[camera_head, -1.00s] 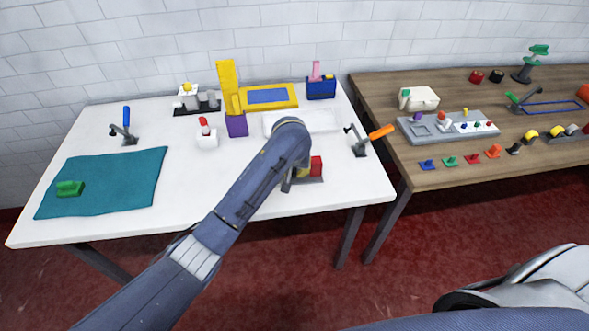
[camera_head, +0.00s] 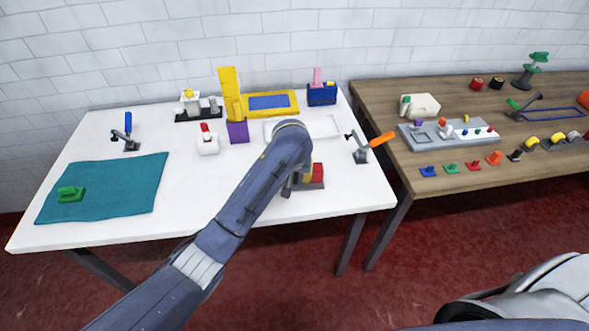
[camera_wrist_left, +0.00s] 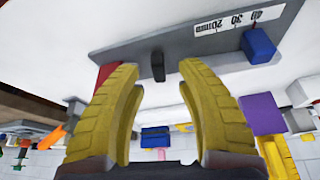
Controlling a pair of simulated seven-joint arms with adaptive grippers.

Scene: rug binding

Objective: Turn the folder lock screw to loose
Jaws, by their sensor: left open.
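The folder appears to be the grey plate (camera_wrist_left: 205,40) with a millimetre scale (camera_wrist_left: 238,20) and a blue block (camera_wrist_left: 258,45) in the left wrist view. A small dark upright piece (camera_wrist_left: 158,67) on its edge, likely the lock screw, shows between my fingers. My left gripper (camera_wrist_left: 158,80) is open, its two yellow fingers on either side of this piece, with no contact visible. In the head view the left gripper (camera_head: 293,183) is mostly hidden by my forearm, next to a red block (camera_head: 318,172) on a grey base (camera_head: 313,186). My right gripper is not seen.
An orange-handled clamp (camera_head: 366,149) stands to the right. A purple block with a yellow upright (camera_head: 236,130) and a white block with a red top (camera_head: 208,142) stand behind. A teal cloth (camera_head: 110,190) lies at left. The white table (camera_head: 190,195) is clear between.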

